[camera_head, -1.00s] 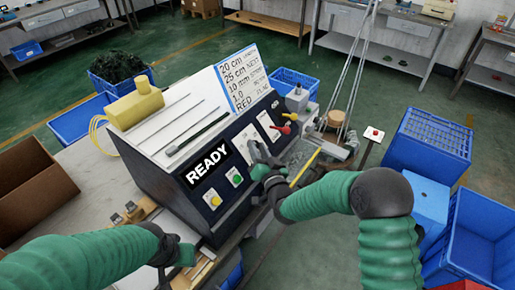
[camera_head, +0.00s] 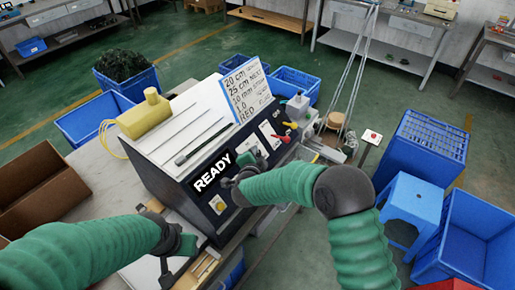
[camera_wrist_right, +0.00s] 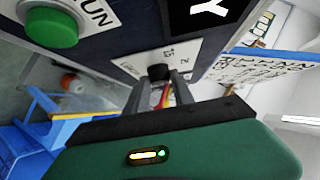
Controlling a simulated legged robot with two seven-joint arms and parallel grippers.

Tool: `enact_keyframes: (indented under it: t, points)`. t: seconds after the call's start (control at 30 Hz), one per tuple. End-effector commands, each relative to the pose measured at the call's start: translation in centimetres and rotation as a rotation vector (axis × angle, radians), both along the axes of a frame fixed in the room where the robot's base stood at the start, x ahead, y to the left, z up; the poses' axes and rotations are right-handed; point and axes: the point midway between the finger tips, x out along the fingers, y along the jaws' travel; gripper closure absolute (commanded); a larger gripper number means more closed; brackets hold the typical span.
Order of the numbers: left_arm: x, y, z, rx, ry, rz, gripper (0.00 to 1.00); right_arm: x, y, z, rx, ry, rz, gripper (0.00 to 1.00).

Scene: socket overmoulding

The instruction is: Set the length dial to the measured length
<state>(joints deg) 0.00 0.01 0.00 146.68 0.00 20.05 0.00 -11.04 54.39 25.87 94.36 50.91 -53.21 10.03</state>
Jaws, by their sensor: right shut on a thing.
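The machine (camera_head: 150,170) has a sloped front with a black READY display (camera_head: 212,172). Small white dial plates (camera_head: 249,142) sit to the right of the display. In the right wrist view, my right gripper (camera_wrist_right: 160,78) is shut on a black dial knob (camera_wrist_right: 159,71) on a white plate (camera_wrist_right: 185,55) with printed figures. The figures are too small and partly hidden to read the setting. In the head view, my right gripper (camera_head: 243,165) covers part of the panel. My left gripper (camera_head: 178,250) is low near the machine's front left; its jaws are unclear.
A green RUN button (camera_wrist_right: 50,27) is close beside the right gripper. A handwritten sheet (camera_head: 246,90) starts with 20 cm. Blue crates (camera_head: 425,150) stand at right, an open carton (camera_head: 45,185) at left.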

Motion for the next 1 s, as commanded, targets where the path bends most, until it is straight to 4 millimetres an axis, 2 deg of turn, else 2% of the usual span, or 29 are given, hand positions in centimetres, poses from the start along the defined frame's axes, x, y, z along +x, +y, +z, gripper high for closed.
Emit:
enact_keyframes:
  t: [0.03, 0.1, 0.4, 0.7, 1.0]
  points:
    - [0.0, 0.0, 1.9, 0.0, 0.0, 0.0, 0.57, 0.0, 0.2, 1.0, 0.02, 0.028, -0.027, 1.0]
    - [0.0, 0.0, 3.1, 0.0, 0.0, 0.0, 0.57, 0.1, 0.2, 1.0, 0.047, 0.066, -0.072, 1.0]
    - [0.0, 0.0, 7.5, 0.0, 0.0, 0.0, 0.57, 0.3, 0.3, 1.0, 0.151, 0.208, -0.237, 1.0]
    - [0.0, 0.0, 9.6, 0.0, 0.0, 0.0, 0.57, 0.4, 0.3, 0.7, 0.21, 0.29, -0.331, 1.0]
    - [0.0, 0.0, 10.0, 0.0, 0.0, 0.0, 0.57, 0.4, 0.3, 0.5, 0.227, 0.314, -0.359, 1.0]
